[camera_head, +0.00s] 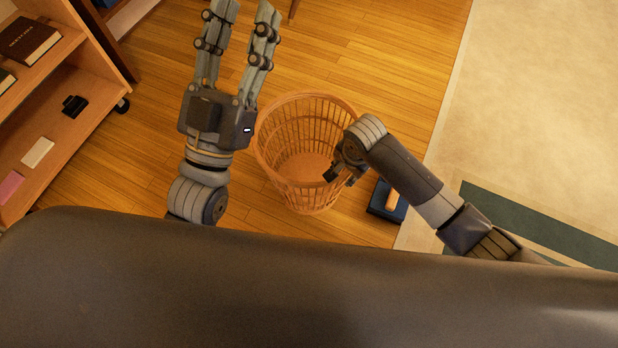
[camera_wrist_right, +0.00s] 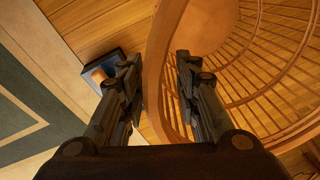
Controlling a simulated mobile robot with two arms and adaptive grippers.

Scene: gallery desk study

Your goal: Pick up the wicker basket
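The wicker basket (camera_head: 268,150) stands upright on the wood floor, an orange slatted round basket with a wide open top, and looks empty. My right gripper (camera_head: 345,172) is at the basket's right side, partly hidden by its own arm. In the right wrist view the gripper (camera_wrist_right: 158,65) has its fingers apart, one outside and one inside the basket's rim (camera_wrist_right: 163,45). A gap shows outside the rim; contact on the inner side is unclear. My left gripper (camera_head: 245,12) is open and empty, left of the basket, fingers pointing away from me.
A dark blue flat object (camera_head: 377,207) with a tan piece on it lies right of the basket. A wooden shelf (camera_head: 75,125) with books and small items stands at the left. A pale rug (camera_head: 540,110) with a green band covers the right side. Floor beyond the basket is clear.

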